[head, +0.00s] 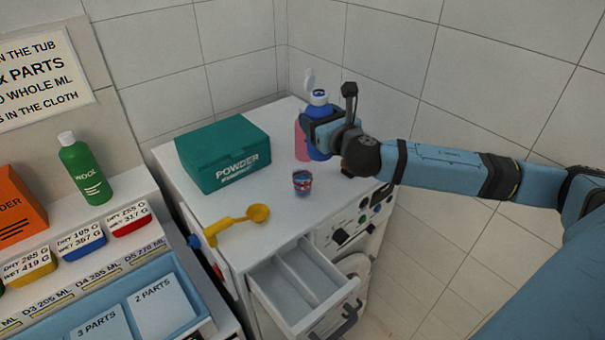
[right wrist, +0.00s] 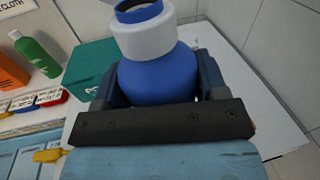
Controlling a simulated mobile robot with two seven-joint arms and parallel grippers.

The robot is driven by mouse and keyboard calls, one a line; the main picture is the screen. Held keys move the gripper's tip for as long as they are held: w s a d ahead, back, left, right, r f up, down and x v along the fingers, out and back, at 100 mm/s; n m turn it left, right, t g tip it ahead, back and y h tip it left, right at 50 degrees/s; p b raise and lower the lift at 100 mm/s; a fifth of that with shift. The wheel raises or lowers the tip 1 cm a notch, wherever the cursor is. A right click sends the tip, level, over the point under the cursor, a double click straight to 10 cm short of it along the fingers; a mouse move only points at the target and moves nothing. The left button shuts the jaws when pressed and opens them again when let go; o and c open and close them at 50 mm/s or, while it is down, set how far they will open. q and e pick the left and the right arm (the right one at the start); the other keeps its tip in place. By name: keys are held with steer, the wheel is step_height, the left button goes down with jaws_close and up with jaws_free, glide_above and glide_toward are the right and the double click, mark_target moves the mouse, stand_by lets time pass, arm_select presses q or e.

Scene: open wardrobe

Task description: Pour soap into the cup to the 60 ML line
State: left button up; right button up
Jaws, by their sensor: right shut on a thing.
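My right gripper (head: 322,128) is shut around a blue bottle (head: 318,151) near the back right of the white washing machine top. In the right wrist view the blue bottle (right wrist: 158,75) sits between the fingers, with a white collar and an open-looking mouth. It stands about upright; I cannot tell whether its base touches the top. A small cup (head: 302,183) with red and blue markings stands apart, in front and slightly left of the bottle. Its level and lines are too small to read. My left gripper is not in view.
A pink bottle (head: 300,142) stands just left of the blue one. An open drawer (head: 304,290) juts out in front. A green bottle (head: 85,168) stands on the left shelf.

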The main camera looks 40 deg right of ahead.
steer(key=shift+a+f+m, duration=0.25)
steer(key=shift+f+m, duration=0.05)
steer(key=shift+m, duration=0.1)
step_height(320, 180, up, 2)
steer(key=shift+r+p, duration=0.1)
steer(key=shift+p, duration=0.7)
steer(key=shift+r, duration=0.45)
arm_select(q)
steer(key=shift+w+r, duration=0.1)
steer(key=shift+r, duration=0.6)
